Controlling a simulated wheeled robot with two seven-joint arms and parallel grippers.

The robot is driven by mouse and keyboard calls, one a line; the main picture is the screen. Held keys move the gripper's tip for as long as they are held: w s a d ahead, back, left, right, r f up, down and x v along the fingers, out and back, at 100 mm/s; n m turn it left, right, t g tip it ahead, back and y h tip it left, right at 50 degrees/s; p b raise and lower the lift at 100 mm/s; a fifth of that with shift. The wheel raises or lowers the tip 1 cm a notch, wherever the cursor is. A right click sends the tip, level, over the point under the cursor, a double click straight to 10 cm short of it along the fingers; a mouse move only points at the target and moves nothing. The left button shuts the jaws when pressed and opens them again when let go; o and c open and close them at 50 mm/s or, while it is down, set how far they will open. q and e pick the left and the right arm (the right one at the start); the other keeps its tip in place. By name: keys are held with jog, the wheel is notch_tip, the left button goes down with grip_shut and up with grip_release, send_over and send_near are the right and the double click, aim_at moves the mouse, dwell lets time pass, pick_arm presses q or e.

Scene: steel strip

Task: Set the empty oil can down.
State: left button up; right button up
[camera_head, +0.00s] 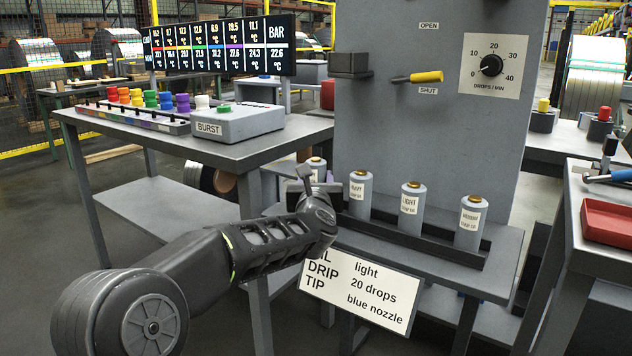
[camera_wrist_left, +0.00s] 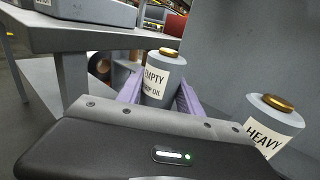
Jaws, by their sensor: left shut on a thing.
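The empty oil can (camera_wrist_left: 161,80), grey with a brass cap and an "EMPTY" label, stands upright between the purple fingers of my left gripper (camera_wrist_left: 160,97) in the left wrist view. My left gripper (camera_head: 313,188) is shut on it. In the head view the can's top (camera_head: 316,165) shows behind my gripper at the left end of the dark can rack (camera_head: 430,243). Its base is hidden, so I cannot tell whether it touches the rack. My right gripper is not in view.
The heavy can (camera_head: 360,195) stands close to the right of the gripper, also in the left wrist view (camera_wrist_left: 272,125). The light can (camera_head: 410,212) and another can (camera_head: 469,230) stand further right. A grey panel (camera_head: 440,130) rises behind. A sign (camera_head: 360,290) hangs in front.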

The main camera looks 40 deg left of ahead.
pick_arm(q)
jog(key=shift+f+b, duration=0.3)
jog(key=shift+b, duration=0.1)
dwell(0.4)
jog(key=o, duration=1.4)
jog(key=shift+o, duration=0.2)
jog(key=v, duration=0.6)
jog(key=shift+s+d, duration=0.25)
jog(key=shift+s, duration=0.05)
jog(key=shift+s+d, duration=0.3)
jog(key=shift+s, duration=0.15)
